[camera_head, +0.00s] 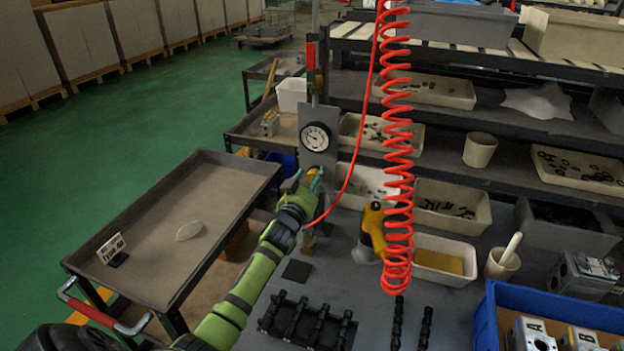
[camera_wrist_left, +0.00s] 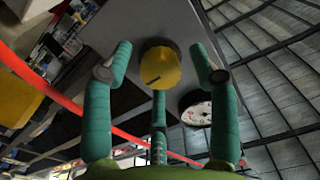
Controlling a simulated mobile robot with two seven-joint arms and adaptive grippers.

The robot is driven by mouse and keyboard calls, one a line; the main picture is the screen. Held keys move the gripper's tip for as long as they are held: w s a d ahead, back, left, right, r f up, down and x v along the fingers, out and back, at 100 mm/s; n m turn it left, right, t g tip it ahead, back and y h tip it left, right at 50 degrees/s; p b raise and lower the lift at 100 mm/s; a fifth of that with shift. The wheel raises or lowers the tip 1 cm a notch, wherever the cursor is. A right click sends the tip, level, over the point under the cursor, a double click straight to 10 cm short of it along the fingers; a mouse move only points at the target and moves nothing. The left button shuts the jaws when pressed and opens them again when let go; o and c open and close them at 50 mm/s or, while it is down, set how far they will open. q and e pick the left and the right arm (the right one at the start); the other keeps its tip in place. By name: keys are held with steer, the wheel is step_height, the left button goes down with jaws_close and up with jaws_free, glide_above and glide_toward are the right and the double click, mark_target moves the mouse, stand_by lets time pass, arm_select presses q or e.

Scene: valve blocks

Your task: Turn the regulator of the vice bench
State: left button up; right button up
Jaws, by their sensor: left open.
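The regulator has a round yellow knob (camera_wrist_left: 161,72) with a dark slot mark, on a grey plate. In the head view the knob (camera_head: 313,170) shows only partly, below a round white gauge (camera_head: 316,137) on an upright grey panel (camera_head: 324,112). My left gripper (camera_head: 308,182) is right in front of the knob and hides part of it. In the left wrist view its green fingers are spread open, one on each side of the knob and a third below it. Gaps show between the side fingers and the knob. My right gripper is not in view.
A coiled red air hose (camera_head: 397,150) hangs right of the panel, above a yellow-black tool (camera_head: 373,230). A red hose strand passes close to my left gripper. Parts bins (camera_head: 452,208) stand behind. A grey cart (camera_head: 160,262) is on the left.

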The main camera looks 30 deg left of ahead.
arm_select(q)
steer(key=c, duration=1.1)
steer(key=shift+c, duration=0.2)
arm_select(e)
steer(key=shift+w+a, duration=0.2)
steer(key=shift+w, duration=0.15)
arm_select(q)
steer(key=shift+m, duration=0.3)
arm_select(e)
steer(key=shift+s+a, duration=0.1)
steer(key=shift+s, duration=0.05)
